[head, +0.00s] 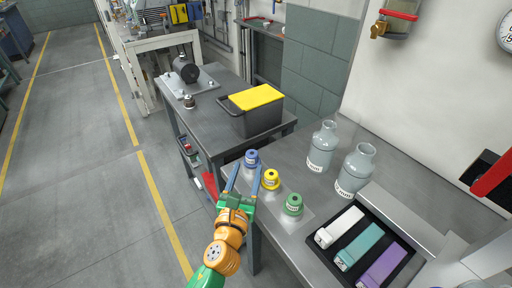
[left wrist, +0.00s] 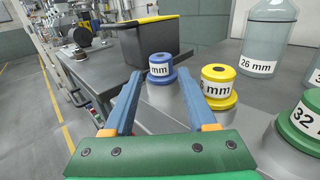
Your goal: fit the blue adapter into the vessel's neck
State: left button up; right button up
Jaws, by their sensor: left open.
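The blue adapter (head: 251,156) stands upright on the near bench, at its left edge; it also shows in the left wrist view (left wrist: 161,68), with an "mm" label. My left gripper (head: 246,168) is open, its two blue fingers pointing at the adapter. In the left wrist view the adapter appears between and just beyond the fingertips, not gripped. Two grey-blue vessels with open necks stand farther back: a left one (head: 322,146) and a right one (head: 355,170). In the left wrist view one vessel (left wrist: 268,28) reads "26 mm". My right gripper is not in view.
A yellow adapter (head: 270,179) and a green adapter (head: 293,204) stand close to the right of the blue one. A black tray (head: 405,272) holds white, teal and purple blocks. A black bin with a yellow lid (head: 256,97) stands behind on another table.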

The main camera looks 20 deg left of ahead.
aim_at(251, 161)
pick_arm(q)
jog(key=w, duration=0.6)
jog(key=shift+a, duration=0.25)
jog(key=shift+s, duration=0.15)
jog(key=shift+c, duration=1.1)
grip_shut()
